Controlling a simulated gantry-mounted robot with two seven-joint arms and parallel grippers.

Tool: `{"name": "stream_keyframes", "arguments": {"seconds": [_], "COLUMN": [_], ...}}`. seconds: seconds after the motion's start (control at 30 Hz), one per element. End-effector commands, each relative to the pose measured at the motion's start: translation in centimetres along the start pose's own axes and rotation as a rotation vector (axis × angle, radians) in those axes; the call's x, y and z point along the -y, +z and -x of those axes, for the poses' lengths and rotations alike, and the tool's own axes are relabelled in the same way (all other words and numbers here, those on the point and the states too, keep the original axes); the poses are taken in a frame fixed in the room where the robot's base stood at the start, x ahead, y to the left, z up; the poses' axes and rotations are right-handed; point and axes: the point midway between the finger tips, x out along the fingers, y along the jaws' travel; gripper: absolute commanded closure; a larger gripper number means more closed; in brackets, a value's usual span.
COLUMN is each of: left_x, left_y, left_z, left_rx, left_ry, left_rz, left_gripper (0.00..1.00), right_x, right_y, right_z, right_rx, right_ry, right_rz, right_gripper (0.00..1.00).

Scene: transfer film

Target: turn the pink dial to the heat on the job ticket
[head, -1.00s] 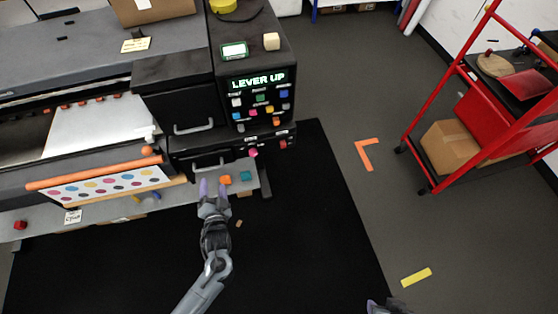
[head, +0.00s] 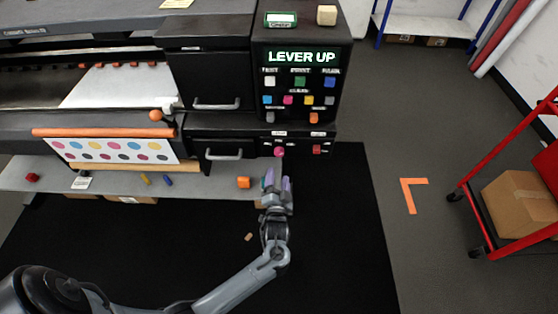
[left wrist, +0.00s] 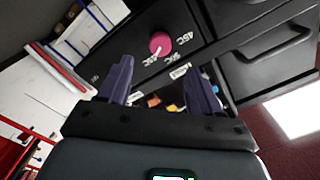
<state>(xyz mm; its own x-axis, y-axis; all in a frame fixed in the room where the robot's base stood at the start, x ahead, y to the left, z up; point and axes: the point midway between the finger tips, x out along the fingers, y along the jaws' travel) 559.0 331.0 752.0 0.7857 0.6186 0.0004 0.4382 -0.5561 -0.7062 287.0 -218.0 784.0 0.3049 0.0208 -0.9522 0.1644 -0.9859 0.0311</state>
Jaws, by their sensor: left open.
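The pink dial (head: 279,152) is on the dark front panel of the printer, below the button block. In the left wrist view the dial (left wrist: 161,43) has small heat labels around it and a white mark at its lower left; the labels are too small to read surely. My left gripper (head: 276,182) is open and empty, just below the dial and apart from it. In the left wrist view its fingers (left wrist: 158,75) point toward the panel, with the dial beyond their tips. My right gripper is out of view.
A red knob (head: 317,149) sits right of the dial. The screen (head: 301,57) reads LEVER UP above several coloured buttons. An orange block (head: 243,182) lies on the shelf (head: 112,184) left of my gripper. A drawer handle (head: 224,154) juts out nearby. A red cart (head: 480,235) stands far right.

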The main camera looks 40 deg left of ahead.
Motion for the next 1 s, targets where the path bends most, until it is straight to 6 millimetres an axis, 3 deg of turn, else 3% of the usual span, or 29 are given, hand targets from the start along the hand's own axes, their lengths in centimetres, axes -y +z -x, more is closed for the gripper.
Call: {"name": "stream_keyframes", "arguments": {"seconds": [0.53, 0.73, 1.0], "left_x": [-0.1, 0.0, 0.1], "left_y": [0.1, 0.0, 0.0], "left_z": [-8.1, -9.4, -9.5], "left_rx": [0.0, 0.0, 0.0], "left_ry": [-0.001, 0.001, 0.001], "left_rz": [0.0, 0.0, 0.0], "left_gripper": [0.35, 0.35, 0.35], "right_x": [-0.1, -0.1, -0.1], "right_y": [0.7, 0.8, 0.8], "right_z": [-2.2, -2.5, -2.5], "right_rx": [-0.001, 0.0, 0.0], "right_ry": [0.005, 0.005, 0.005], "right_rz": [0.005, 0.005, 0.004], "right_gripper": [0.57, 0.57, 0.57]}}
